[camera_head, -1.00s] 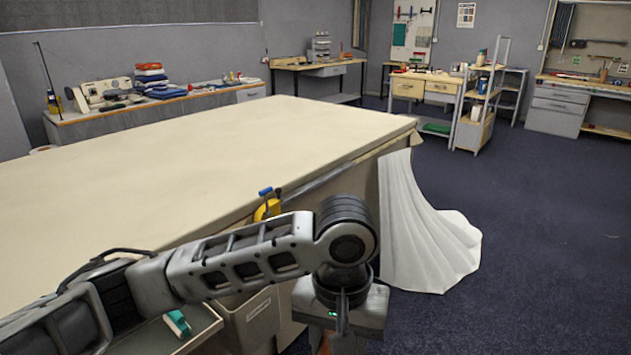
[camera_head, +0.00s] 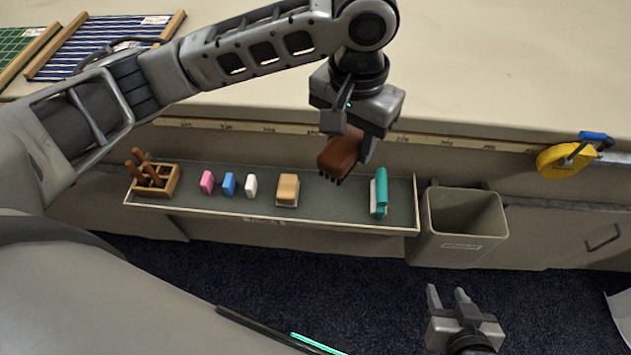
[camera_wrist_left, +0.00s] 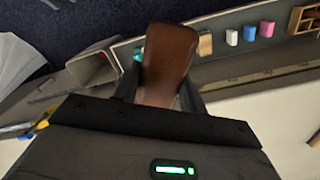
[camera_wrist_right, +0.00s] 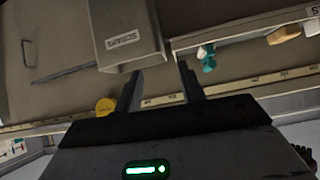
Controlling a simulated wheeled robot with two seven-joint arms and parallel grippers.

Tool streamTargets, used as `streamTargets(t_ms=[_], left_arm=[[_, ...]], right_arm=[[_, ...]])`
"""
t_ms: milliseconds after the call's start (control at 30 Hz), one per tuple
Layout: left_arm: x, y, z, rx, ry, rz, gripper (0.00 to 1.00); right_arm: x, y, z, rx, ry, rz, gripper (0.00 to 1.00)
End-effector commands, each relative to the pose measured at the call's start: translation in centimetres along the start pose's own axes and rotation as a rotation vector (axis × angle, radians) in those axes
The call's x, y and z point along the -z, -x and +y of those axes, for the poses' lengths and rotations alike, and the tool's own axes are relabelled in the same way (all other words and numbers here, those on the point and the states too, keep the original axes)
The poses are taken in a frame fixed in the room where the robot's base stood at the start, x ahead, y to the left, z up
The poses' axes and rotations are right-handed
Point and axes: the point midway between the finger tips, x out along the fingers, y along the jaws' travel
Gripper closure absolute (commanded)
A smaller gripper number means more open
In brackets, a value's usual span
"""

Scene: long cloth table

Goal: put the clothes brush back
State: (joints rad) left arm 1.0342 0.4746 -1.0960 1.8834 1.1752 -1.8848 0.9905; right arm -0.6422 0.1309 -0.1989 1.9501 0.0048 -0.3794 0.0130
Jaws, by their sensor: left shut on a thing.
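The clothes brush (camera_head: 338,156) has a brown wooden back and dark bristles at its lower end. My left gripper (camera_head: 352,142) is shut on it and holds it above the tray (camera_head: 335,207) on the table's front side. In the left wrist view the brush's brown back (camera_wrist_left: 168,62) sits between the fingers. The tray has a bare stretch between a tan block (camera_head: 288,188) and a teal-and-white item (camera_head: 380,192). My right gripper (camera_head: 449,298) is open and empty, low in front of the table, below the bin.
The tray also holds a wooden rack with brown handles (camera_head: 153,180) and pink (camera_head: 207,181), blue (camera_head: 229,184) and white (camera_head: 251,186) blocks. A grey bin (camera_head: 465,222) stands at the tray's right end. A yellow tape measure (camera_head: 565,159) is at the table edge.

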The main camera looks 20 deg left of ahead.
Motion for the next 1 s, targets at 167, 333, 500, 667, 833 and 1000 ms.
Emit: streamTargets(t_ms=[167,333,500,667,833,1000], left_arm=[[-0.5,-4.9,-4.1,-0.014,-0.407,-0.005,0.8],[-1.4,-8.5,-8.0,-0.018,-0.836,0.0,0.8],[-2.4,-11.8,-11.7,-0.01,-1.263,0.002,0.8],[-3.4,-13.8,-14.4,0.003,-1.585,-0.001,0.8],[-3.9,-14.7,-15.9,0.012,-1.781,-0.006,0.8],[-2.9,-15.5,-15.2,0.012,-1.841,-0.003,0.8]], right_arm=[[-1.9,-1.2,-0.4,0.014,-0.018,0.002,0.6],[-2.4,-1.9,-1.0,0.029,-0.03,0.017,0.6],[-2.8,-2.6,-1.2,0.041,-0.043,0.036,0.6],[-2.9,-3.0,-1.2,0.048,-0.047,0.048,0.6],[-2.5,-3.0,-1.3,0.054,-0.052,0.064,0.6],[-2.4,-3.0,-1.4,0.056,-0.054,0.067,0.6]])
